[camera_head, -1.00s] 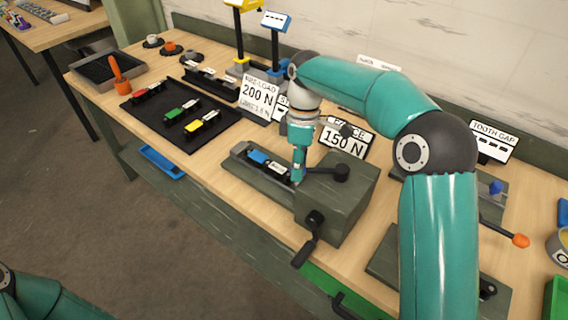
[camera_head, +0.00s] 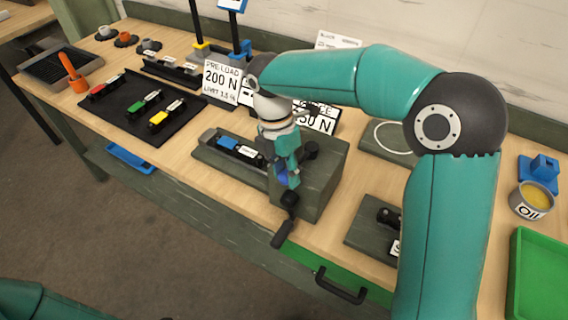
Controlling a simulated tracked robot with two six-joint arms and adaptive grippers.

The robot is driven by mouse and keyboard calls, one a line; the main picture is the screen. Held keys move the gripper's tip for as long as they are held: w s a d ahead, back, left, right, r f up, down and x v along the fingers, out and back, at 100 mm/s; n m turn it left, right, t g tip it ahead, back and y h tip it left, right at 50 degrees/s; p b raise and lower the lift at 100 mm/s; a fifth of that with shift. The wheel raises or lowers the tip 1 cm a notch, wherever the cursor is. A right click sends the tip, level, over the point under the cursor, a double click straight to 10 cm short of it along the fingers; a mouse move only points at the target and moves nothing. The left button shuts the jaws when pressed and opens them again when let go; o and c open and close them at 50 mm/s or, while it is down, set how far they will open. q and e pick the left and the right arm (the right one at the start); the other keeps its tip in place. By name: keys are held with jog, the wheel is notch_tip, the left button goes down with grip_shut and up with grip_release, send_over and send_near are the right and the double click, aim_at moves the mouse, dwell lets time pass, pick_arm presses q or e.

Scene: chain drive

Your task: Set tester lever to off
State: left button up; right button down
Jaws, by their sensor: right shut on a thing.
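The tester, a grey-green block (camera_head: 322,185), stands on the bench with a rail to its left that carries a blue and black chain piece (camera_head: 240,148). A black knob (camera_head: 310,150) sits on its top, and a black crank handle (camera_head: 283,233) hangs at its front. My right gripper (camera_head: 287,180) points down at the front upper edge of the block, shut on what looks like the tester lever. The gripper mostly hides the lever, so its exact angle cannot be told. Only a link of my left arm shows at the lower left; its gripper is out of view.
A black tray (camera_head: 120,118) with red, green and yellow chain pieces lies to the left. A 200 N sign (camera_head: 221,80) stands behind the tester. An oil tin (camera_head: 532,202) and a green bin (camera_head: 538,285) are at the right. A drawer handle (camera_head: 341,287) sticks out in front.

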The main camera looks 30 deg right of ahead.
jog(key=shift+s+d+n, duration=0.3)
jog(key=shift+s+n, duration=0.15)
jog(key=shift+n, duration=0.15)
jog(key=c, duration=0.7)
grip_release()
jog(key=shift+c, duration=0.2)
jog(key=shift+r, duration=0.15)
notch_tip(320, 180, up, 12)
jog(key=w, duration=0.2)
jog(key=shift+a+f, duration=0.25)
jog(key=shift+a, duration=0.2)
